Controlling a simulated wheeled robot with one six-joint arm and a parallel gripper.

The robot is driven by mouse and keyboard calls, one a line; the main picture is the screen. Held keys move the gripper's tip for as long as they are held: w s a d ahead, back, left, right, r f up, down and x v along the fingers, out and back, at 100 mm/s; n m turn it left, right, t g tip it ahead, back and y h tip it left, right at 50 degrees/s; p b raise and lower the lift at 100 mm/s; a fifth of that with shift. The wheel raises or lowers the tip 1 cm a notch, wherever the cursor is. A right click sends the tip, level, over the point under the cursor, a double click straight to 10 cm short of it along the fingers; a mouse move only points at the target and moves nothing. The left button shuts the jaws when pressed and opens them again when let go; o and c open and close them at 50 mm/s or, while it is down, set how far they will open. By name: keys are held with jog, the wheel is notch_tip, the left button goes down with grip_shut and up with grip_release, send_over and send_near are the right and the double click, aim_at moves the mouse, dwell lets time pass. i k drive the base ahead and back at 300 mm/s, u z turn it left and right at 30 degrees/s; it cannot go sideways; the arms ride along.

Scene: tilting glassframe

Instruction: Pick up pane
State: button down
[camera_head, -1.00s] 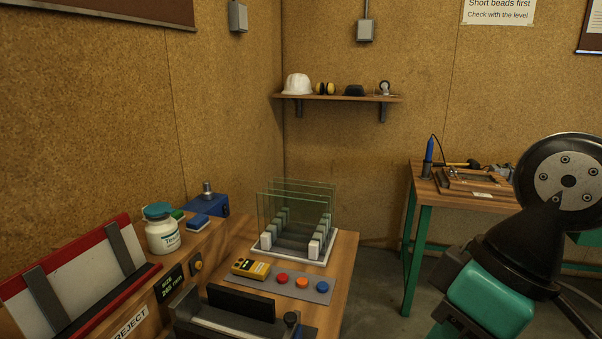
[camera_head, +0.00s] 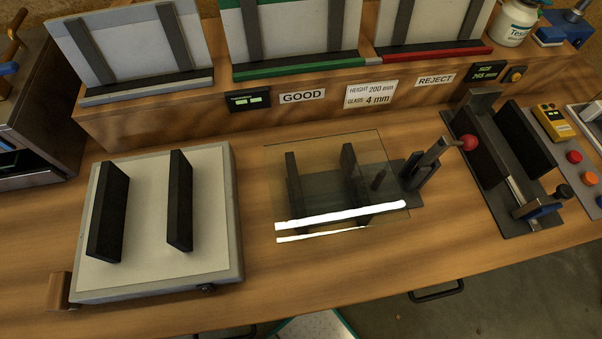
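A clear glass pane (camera_head: 325,170) is at the middle of the bench, over a fixture with two upright black bars (camera_head: 293,185). A bright white strip, likely glare, runs along its near edge, with a second one just below. I cannot tell exactly how the pane rests on the bars. A toggle clamp with a red knob (camera_head: 467,143) stands at its right side; I cannot tell whether it touches the glass. My gripper is not in view.
A pale plate with two black bars (camera_head: 140,270) stands at left. A black vise-like fixture (camera_head: 490,190) stands at right. Behind are sloped racks, one with a green ledge (camera_head: 300,70) marked GOOD, one with a red ledge (camera_head: 435,55) marked REJECT. Open bench lies in front of the pane.

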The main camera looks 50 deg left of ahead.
aim_at(344, 182)
jog(key=u, duration=1.45)
